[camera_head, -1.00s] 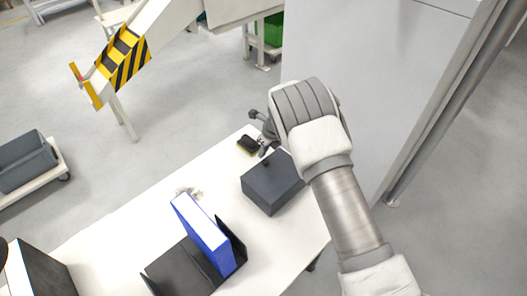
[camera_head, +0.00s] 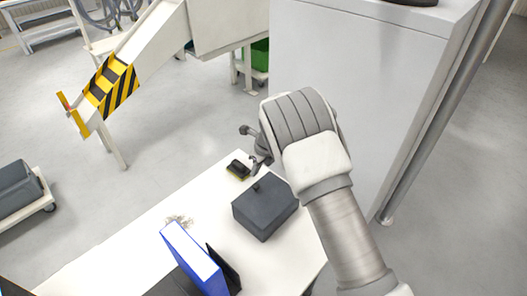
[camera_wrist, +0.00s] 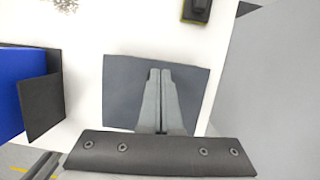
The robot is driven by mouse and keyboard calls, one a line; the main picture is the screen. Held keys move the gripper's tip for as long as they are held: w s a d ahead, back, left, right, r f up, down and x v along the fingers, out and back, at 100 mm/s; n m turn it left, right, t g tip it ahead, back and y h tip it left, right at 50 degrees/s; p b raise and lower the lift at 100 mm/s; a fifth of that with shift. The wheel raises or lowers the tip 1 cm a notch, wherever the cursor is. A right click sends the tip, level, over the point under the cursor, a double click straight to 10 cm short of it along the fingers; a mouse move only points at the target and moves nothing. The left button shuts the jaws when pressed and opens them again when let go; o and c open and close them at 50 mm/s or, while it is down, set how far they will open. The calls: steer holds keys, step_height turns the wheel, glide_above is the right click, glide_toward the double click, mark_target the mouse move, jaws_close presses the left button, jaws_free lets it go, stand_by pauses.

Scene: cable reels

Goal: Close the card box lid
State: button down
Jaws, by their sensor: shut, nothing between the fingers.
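The card box (camera_head: 265,211) is a dark grey box on the white table, below and left of my arm in the head view. Its top looks flat and the lid appears down on it; I cannot tell whether it is fully closed. In the wrist view the box top (camera_wrist: 122,88) fills the middle. My gripper (camera_wrist: 160,72) is shut and empty, with its fingers over the box top. In the head view the fingers are mostly hidden behind my wrist; I cannot tell whether they touch the lid.
A blue binder (camera_head: 194,257) stands in a black holder on the white table (camera_head: 120,250), left of the box. A small black-and-yellow object (camera_head: 238,168) lies behind the box. A tall grey cabinet (camera_head: 350,110) stands close behind my arm.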

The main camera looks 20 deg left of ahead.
steer(key=w+v, duration=0.1)
steer(key=v, duration=1.2)
steer(key=s+d+r+n+t, duration=0.1)
steer(key=s+d+r+n, duration=0.35)
steer(key=d+r, duration=0.5)
steer(key=s+d+r+n+t, duration=0.1)
steer(key=s+d+r+n, duration=0.35)
steer(key=d+r, duration=0.5)
steer(key=s+d+n+t+h, duration=0.2)
steer(key=s+d+n+h, duration=0.1)
steer(key=s+d+n, duration=1)
steer(key=s+d, duration=0.3)
steer(key=s, duration=0.3)
steer(key=shift+d+r+t+b, duration=0.3)
steer(key=shift+r+t+b, duration=0.1)
steer(key=shift+s, duration=0.2)
